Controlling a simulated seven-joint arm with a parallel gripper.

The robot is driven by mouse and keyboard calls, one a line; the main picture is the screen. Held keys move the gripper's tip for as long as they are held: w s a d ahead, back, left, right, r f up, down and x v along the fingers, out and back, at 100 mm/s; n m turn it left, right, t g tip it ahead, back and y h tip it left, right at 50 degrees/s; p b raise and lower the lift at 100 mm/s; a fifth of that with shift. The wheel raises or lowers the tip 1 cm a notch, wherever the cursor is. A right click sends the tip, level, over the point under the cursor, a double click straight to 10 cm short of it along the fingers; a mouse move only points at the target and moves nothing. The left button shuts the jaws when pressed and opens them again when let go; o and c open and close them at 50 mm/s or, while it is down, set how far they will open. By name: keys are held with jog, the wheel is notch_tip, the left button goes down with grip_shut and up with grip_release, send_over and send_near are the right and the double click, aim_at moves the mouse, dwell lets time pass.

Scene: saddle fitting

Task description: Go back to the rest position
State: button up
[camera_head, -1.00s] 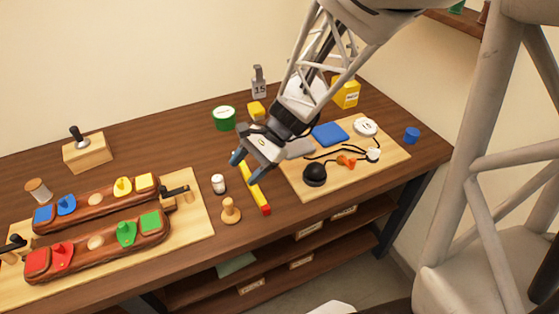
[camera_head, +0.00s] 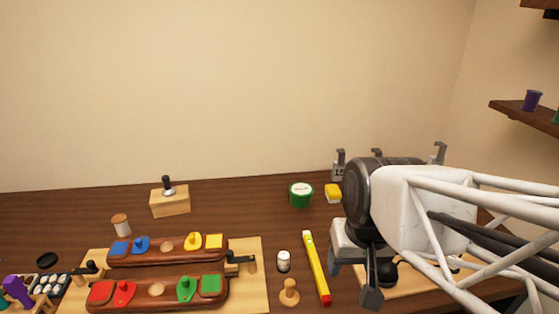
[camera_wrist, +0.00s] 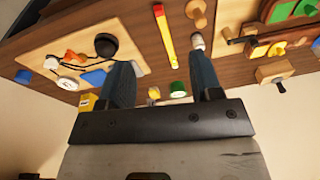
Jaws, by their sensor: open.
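My gripper (camera_head: 352,281) is at the right of the head view, over the near right part of the bench. Its fingers hang downward in that view. In the wrist view my gripper (camera_wrist: 163,85) shows two dark fingers spread apart with nothing held between them. Behind the fingers the bench appears upside down, with the yellow and red bar (camera_wrist: 165,38) beyond the gap. My arm hides much of the right-hand board in the head view.
Two wooden saddles with coloured pieces sit on the left board (camera_head: 255,290). A shelf (camera_head: 520,115) juts out at upper right. The wall space above the bench is clear.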

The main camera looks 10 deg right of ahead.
jog(key=shift+s+d+r+n+h, duration=0.2)
jog(key=shift+s+r+n+h, duration=0.1)
jog(key=shift+s+r+n, duration=0.15)
